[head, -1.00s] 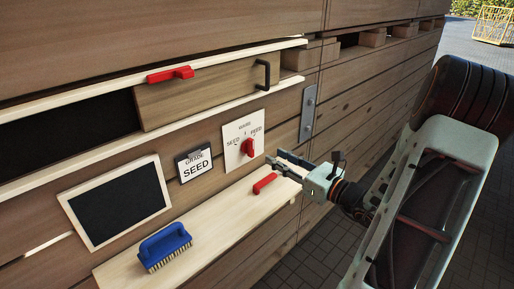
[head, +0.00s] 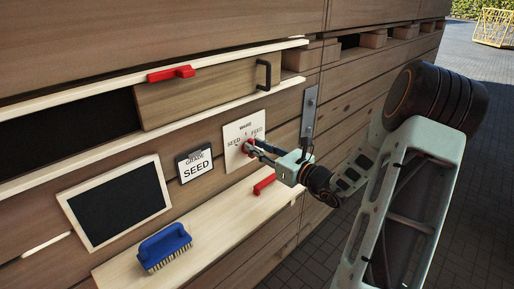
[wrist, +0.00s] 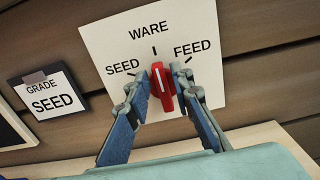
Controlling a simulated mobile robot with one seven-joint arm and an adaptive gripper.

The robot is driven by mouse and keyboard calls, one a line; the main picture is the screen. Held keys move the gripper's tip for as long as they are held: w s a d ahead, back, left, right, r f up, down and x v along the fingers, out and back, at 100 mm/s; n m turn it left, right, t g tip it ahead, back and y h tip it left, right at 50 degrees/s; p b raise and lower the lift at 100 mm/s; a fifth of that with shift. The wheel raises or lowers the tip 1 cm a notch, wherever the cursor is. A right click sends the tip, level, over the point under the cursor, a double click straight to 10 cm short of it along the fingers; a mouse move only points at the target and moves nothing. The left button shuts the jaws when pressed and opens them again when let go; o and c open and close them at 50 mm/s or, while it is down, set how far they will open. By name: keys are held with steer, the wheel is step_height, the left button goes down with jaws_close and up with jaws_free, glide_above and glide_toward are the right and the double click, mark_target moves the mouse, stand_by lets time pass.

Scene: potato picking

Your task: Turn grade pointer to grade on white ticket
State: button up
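The grade pointer is a red knob (wrist: 162,92) on a white plate (wrist: 205,35) marked SEED at left, WARE at top and FEED at right. In the wrist view its white line points up, roughly at the WARE mark. The white ticket (wrist: 53,102) left of the plate reads GRADE SEED; it also shows in the head view (head: 195,164). My gripper (head: 254,149) is at the plate, with one finger on each side of the knob. The fingers look open, with small gaps to the knob. In the head view they partly hide the knob.
A wooden shelf (head: 215,215) below holds a blue brush (head: 164,245) and a red item (head: 264,184). A framed blackboard (head: 115,203) hangs at left. Above are a sliding panel with a black handle (head: 263,75) and a red handle (head: 170,74). A metal plate (head: 309,110) is close to my gripper.

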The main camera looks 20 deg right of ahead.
jaws_close()
steer(key=shift+f+b, duration=0.1)
steer(key=shift+b, duration=0.2)
steer(key=n+b, duration=0.4)
steer(key=b, duration=0.1)
steer(key=a+n+b, duration=0.1)
steer(key=n+b, duration=0.3)
steer(key=b, duration=0.1)
steer(key=f+n+b, duration=0.1)
steer(key=n+b, duration=0.2)
steer(key=b, duration=0.3)
steer(key=shift+s+a+n, duration=0.3)
steer(key=shift+n, duration=0.1)
steer(key=shift+o, duration=1.6)
jaws_free()
